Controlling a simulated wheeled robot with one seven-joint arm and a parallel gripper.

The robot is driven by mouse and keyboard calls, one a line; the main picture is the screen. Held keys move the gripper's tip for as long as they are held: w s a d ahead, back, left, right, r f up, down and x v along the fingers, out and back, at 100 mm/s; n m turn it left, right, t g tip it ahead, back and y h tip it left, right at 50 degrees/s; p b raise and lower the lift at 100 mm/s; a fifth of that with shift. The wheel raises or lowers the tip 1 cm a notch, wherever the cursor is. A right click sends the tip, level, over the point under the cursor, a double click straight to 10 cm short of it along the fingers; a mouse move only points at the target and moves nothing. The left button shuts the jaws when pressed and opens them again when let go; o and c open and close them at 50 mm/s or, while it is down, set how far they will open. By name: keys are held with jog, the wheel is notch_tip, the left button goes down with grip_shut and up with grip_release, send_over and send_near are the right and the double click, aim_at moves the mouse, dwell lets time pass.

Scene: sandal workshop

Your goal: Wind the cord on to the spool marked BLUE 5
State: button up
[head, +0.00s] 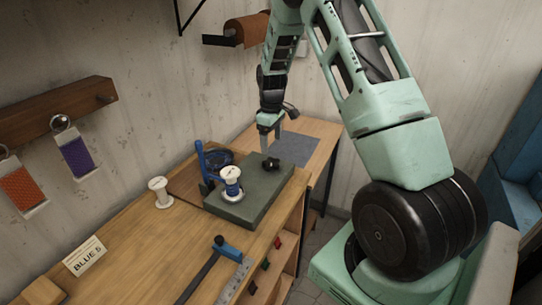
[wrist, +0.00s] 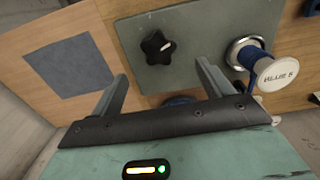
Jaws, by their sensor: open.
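The spool marked BLUE 5 (wrist: 275,74) stands upright on the grey-green plate (head: 256,202); blue cord shows around its core (head: 232,189). A black star-shaped knob (head: 270,164) sits on the same plate and also shows in the wrist view (wrist: 158,46). A blue upright piece (head: 201,160) stands at the plate's left edge, with a dark blue coil (head: 219,157) behind it. My gripper (head: 271,142) is open and empty above the plate, near the knob. In the wrist view its fingers (wrist: 160,80) are spread, with the knob beyond them and the spool to the right.
A bare white spool (head: 160,193) stands on the bench left of the plate. A BLUE 5 card (head: 85,256) stands at the front left. A blue-headed tool (head: 226,249) and a ruler-like strip (head: 236,280) lie near the front edge. A grey mat (head: 294,149) lies flat at the far end.

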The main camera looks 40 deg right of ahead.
aim_at(271, 162)
notch_tip(271, 162, down, 8)
jog(key=shift+f+p, duration=0.2)
jog(key=shift+p, duration=0.95)
jog(key=c, duration=1)
